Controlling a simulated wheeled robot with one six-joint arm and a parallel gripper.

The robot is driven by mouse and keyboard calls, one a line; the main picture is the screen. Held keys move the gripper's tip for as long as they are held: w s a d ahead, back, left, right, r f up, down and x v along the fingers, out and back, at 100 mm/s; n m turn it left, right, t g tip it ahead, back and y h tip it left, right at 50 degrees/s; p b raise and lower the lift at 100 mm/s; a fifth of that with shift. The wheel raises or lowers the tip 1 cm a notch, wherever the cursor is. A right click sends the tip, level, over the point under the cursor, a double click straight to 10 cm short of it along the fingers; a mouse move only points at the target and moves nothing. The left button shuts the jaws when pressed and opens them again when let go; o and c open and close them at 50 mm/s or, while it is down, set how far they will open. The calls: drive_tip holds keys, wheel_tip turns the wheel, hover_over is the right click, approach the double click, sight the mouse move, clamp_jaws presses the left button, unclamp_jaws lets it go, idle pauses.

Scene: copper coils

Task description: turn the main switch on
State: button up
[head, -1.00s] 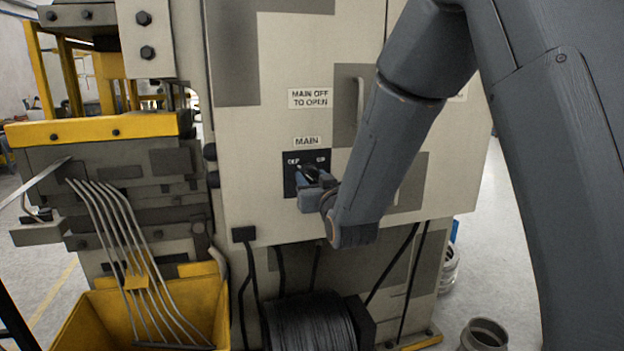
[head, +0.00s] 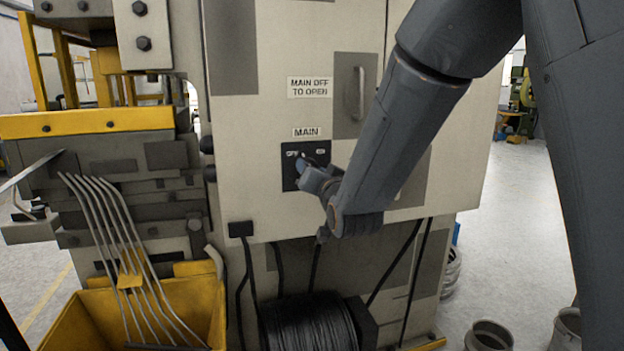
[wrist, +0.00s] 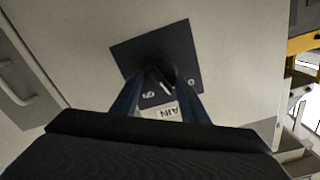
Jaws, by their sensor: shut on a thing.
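The main switch is a black plate (head: 290,178) under the MAIN label (head: 306,132) on the cabinet front, with OFF marked upper left and ON upper right. In the wrist view the plate (wrist: 179,45) shows upside down and tilted. My gripper (head: 305,177) is at the plate, its fingers tilted toward the upper left. In the wrist view its blue fingers (wrist: 152,82) are closed on the dark switch knob (wrist: 153,76). A white mark shows beside them. The fingers hide much of the knob, so its exact setting is hard to tell.
The cabinet door has a handle (head: 360,92) and a MAIN OFF TO OPEN sign (head: 310,87). A yellow bin (head: 85,315) with bent rods (head: 120,255) stands at the left. Grey rings (head: 488,335) lie on the right floor.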

drive_tip(key=m+b, duration=0.3)
drive_tip(key=m, duration=0.1)
drive_tip(key=m+b, duration=0.3)
drive_tip(key=m, duration=0.1)
drive_tip(key=m+b, duration=0.3)
drive_tip(key=m, duration=0.1)
drive_tip(key=shift+d+f+m, duration=0.1)
drive_tip(key=shift+f+m, duration=0.2)
idle(0.3)
drive_tip(key=o, duration=1)
drive_tip(key=shift+b, duration=0.3)
drive_tip(key=shift+b+v, duration=0.55)
drive_tip(key=shift+v, duration=3.35)
drive_tip(key=shift+r, duration=0.1)
